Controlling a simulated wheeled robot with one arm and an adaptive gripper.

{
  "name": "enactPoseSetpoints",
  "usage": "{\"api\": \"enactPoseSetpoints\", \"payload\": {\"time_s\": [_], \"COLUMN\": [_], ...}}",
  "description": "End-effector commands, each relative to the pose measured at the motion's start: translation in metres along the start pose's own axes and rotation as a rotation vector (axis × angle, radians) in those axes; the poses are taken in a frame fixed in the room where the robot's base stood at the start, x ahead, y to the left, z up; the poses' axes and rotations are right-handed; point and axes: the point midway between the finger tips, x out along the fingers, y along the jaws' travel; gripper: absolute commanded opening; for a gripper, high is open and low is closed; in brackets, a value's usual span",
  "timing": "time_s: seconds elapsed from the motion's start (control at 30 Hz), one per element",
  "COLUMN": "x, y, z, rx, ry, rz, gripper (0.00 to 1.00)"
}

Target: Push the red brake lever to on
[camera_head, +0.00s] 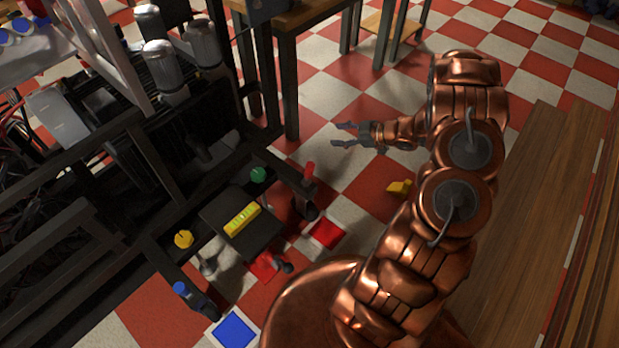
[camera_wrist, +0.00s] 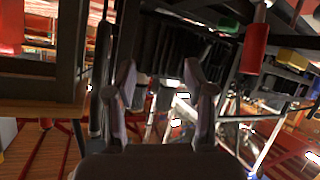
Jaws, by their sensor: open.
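A red lever handle (camera_head: 309,172) stands upright at the right end of the dark frame in the head view. It also shows as a red cylinder (camera_wrist: 254,52) at the upper right of the wrist view. I cannot read any on or off mark. My gripper (camera_head: 345,134) is open and empty, beyond the lever and to its right in the head view, apart from it. In the wrist view my open fingers (camera_wrist: 160,76) point into the frame, left of the red handle. A second red part (camera_head: 263,267) sits low by the frame, partly hidden.
A green knob (camera_head: 258,174), a yellow knob (camera_head: 183,239), a blue knob (camera_head: 180,288) and a yellow block (camera_head: 240,220) are on the dark frame. A wooden table (camera_head: 310,16) stands behind. A small yellow object (camera_head: 399,188) lies on the checkered floor.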

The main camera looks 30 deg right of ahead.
Motion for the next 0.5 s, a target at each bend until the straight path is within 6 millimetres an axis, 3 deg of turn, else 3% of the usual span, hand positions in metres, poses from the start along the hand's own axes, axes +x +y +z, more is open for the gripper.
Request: {"api": "enactPoseSetpoints", "payload": {"time_s": [0.03, 0.2, 0.33, 0.5], "x": [0.008, 0.011, 0.008, 0.003], "y": [-0.021, -0.072, -0.100, -0.116], "z": [0.018, 0.029, 0.029, 0.027], "rx": [0.021, 0.073, 0.105, 0.123], "ry": [0.064, 0.273, 0.393, 0.473], "rz": [-0.029, -0.116, -0.161, -0.191], "gripper": [0.54, 0.54, 0.54, 0.54]}}
